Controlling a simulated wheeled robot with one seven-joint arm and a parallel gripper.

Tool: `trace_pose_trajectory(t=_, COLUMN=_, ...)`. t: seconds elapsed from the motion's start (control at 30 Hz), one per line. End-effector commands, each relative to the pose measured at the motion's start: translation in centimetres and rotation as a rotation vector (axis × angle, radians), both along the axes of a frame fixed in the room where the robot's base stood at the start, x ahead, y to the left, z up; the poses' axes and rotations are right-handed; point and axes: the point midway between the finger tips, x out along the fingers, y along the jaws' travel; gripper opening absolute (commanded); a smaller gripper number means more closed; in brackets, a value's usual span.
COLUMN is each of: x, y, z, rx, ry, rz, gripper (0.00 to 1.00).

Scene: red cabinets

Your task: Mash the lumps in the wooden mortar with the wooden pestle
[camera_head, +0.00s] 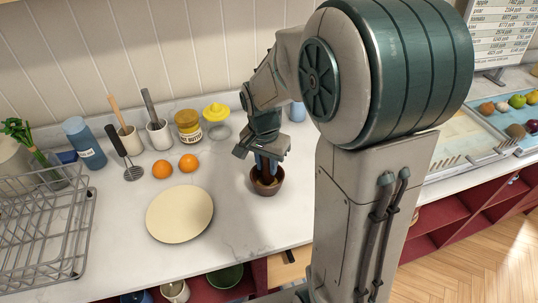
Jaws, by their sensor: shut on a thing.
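The wooden mortar (267,191) is a small dark brown bowl standing on the white counter below my arm. My gripper (265,164) points down with its blue-grey fingers at the mortar's mouth, shut on the wooden pestle (267,180). Only a little light brown wood shows between the fingers and inside the bowl; the rest of the pestle is hidden by the gripper. The lumps cannot be made out at this size.
A cream plate (180,213) lies left of the mortar. A wire rack (45,238) fills the left.

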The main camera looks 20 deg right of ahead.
Motion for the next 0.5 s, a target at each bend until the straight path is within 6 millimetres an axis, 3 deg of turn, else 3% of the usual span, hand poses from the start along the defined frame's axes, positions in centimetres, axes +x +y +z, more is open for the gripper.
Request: trace_pose_trajectory(t=0.5, x=-0.28, y=0.4, z=1.02, rx=-0.015, ry=-0.013, rz=0.002, gripper=0.01)
